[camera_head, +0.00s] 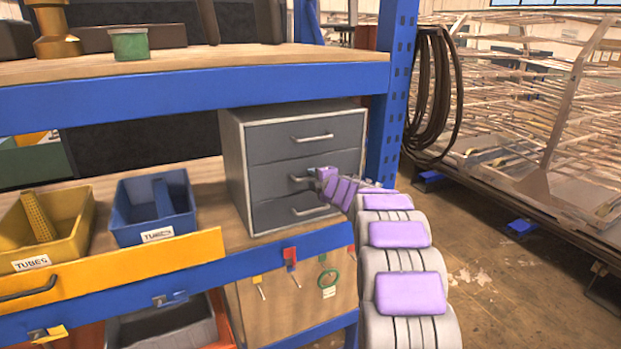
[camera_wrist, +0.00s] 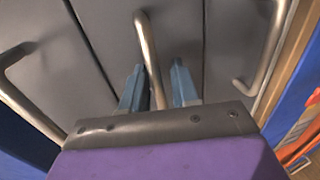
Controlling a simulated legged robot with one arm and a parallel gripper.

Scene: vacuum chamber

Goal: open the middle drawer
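A grey cabinet with three drawers (camera_head: 235,150) stands on the shelf, its drawer fronts looking flush. The middle drawer (camera_head: 272,180) has a metal bar handle, partly hidden by my gripper (camera_head: 318,176). In the wrist view the middle drawer (camera_wrist: 115,30) shows its handle (camera_wrist: 150,55) running between the two blue fingers of my gripper (camera_wrist: 157,88). The fingers are apart, one on each side of the handle, with a narrow gap visible. Whether either finger touches the bar is hard to tell.
The top drawer handle (camera_head: 312,138) and bottom drawer handle (camera_head: 311,210) lie close above and below. A blue upright post (camera_head: 392,90) stands right of the cabinet. Blue bin (camera_head: 125,233) and yellow bin (camera_head: 75,215) sit to the left. A shelf board (camera_head: 250,63) is overhead.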

